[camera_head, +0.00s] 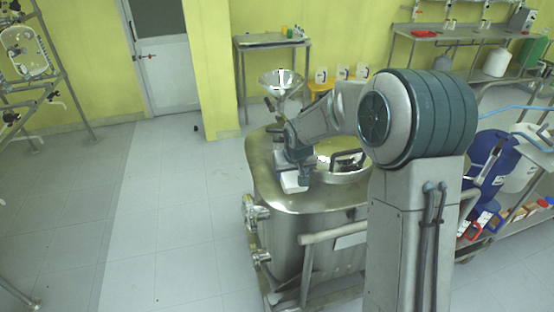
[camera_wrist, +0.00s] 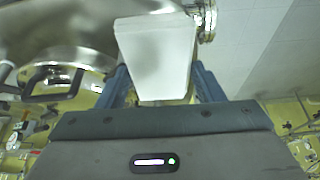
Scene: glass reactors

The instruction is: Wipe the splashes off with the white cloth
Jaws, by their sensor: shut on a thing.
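The white cloth (camera_wrist: 156,55) is a pale block-like pad between my two blue fingers in the wrist view. My gripper (camera_wrist: 155,90) is shut on it. In the head view the cloth (camera_head: 291,184) is at the tip of my gripper (camera_head: 293,172), over the left part of the steel reactor top (camera_head: 285,203). I cannot tell whether the cloth touches the metal. No splashes can be made out on the steel surface in either view; my arm hides part of the top.
A round lid with a dark handle (camera_head: 347,160) is right of the cloth on the vessel. A steel funnel (camera_head: 281,82) stands behind. Valves (camera_head: 256,212) stick out at the vessel's left side. A blue drum (camera_head: 492,160) and a cart are at right.

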